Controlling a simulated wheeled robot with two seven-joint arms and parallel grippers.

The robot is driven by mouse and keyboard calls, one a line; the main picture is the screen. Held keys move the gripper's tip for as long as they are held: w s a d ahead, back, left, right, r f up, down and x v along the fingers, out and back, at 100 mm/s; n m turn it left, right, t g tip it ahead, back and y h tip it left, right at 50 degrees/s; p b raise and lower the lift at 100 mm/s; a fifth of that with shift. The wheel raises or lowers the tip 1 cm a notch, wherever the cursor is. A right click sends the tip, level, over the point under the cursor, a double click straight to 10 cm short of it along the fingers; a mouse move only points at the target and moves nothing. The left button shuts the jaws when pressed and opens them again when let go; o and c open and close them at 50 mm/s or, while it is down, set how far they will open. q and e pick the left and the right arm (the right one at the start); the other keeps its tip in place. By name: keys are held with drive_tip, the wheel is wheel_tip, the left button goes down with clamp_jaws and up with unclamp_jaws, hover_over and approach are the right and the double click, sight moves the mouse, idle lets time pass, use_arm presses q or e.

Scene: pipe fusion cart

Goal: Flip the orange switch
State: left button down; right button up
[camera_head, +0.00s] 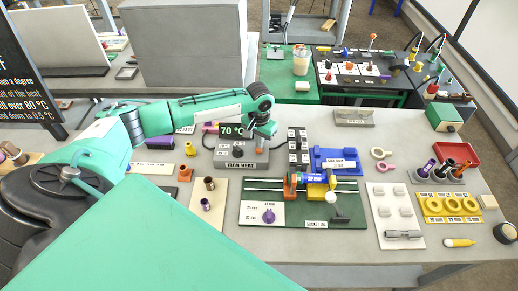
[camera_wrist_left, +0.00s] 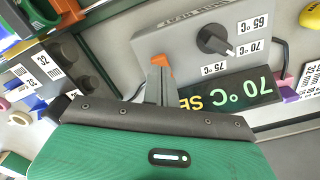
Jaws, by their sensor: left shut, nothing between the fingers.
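The grey heater box (camera_head: 222,156) stands on the table in the head view, with a "70 °C" display (camera_head: 231,131) at its back and an "IRON HEAT" label in front. The orange switch (camera_head: 259,149) is on its right side, below my left gripper (camera_head: 266,131). In the left wrist view the box (camera_wrist_left: 150,43) appears upside down. The orange switch (camera_wrist_left: 160,61) shows there right at the tips of my left gripper (camera_wrist_left: 158,74), left of the black dial (camera_wrist_left: 216,40). The fingers are shut and empty. I cannot tell whether they touch the switch, nor its position. My right gripper is not in view.
A black socket block (camera_head: 298,150) stands close right of the box. A green jig board (camera_head: 335,213) with a blue pipe part lies in front. A large grey panel (camera_head: 185,50) stands behind the arm. A pale board (camera_head: 207,207) lies front left.

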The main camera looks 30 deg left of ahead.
idle(0.3)
use_arm(q)
drive_tip(key=shift+f, duration=0.65)
idle(0.3)
drive_tip(key=shift+s+f, duration=0.1)
drive_tip(key=shift+f, duration=0.3)
drive_tip(key=shift+r+p, duration=0.9)
wheel_tip(320, 180, up, 4)
drive_tip(key=p, duration=0.4)
drive_tip(key=shift+f, duration=0.15)
drive_tip(key=shift+r+p, duration=0.8)
drive_tip(key=shift+p, duration=0.1)
drive_tip(key=shift+f, duration=0.1)
